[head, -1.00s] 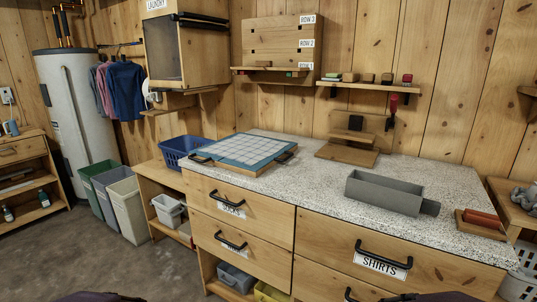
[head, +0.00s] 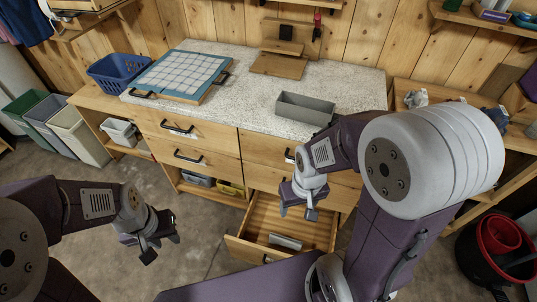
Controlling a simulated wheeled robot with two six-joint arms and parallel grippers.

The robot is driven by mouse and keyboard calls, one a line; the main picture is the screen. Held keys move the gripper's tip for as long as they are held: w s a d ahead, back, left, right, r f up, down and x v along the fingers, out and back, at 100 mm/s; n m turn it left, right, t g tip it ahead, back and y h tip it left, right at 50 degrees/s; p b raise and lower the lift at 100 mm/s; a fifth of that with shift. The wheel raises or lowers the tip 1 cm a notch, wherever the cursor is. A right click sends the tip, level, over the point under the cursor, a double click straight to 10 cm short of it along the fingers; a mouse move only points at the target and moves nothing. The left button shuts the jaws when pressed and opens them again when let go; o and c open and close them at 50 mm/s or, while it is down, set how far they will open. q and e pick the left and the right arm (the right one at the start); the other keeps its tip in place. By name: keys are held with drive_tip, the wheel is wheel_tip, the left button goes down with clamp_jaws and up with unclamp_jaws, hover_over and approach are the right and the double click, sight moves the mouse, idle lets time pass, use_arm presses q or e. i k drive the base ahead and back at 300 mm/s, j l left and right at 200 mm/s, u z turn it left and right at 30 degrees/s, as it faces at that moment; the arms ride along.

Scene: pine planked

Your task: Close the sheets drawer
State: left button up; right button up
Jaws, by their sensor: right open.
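An open drawer (head: 246,249) juts out low at the right part of the counter cabinet. A grey-white item lies inside it, and a dark handle shows on its front. No label on this drawer is readable, so I cannot confirm that it is the sheets drawer. My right gripper (head: 298,210) hangs over the open drawer, open and empty, and hides part of it. My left gripper (head: 160,249) is over the floor left of the drawer, with its fingers apart and nothing between them.
The other cabinet drawers (head: 200,135) look shut. On the counter (head: 235,90) are a blue gridded board (head: 182,73), a grey open box (head: 305,108) and a wooden stand (head: 278,65). A red bucket (head: 497,235) stands at right. Floor left of the drawer is clear.

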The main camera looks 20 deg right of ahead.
sight(251, 244)
drive_tip(key=k+l+u, duration=0.4)
drive_tip(key=k+l, duration=0.75)
drive_tip(key=i+j+z, duration=0.1)
drive_tip(key=j+z, duration=0.5)
drive_tip(key=z, duration=0.25)
drive_tip(key=i, duration=0.05)
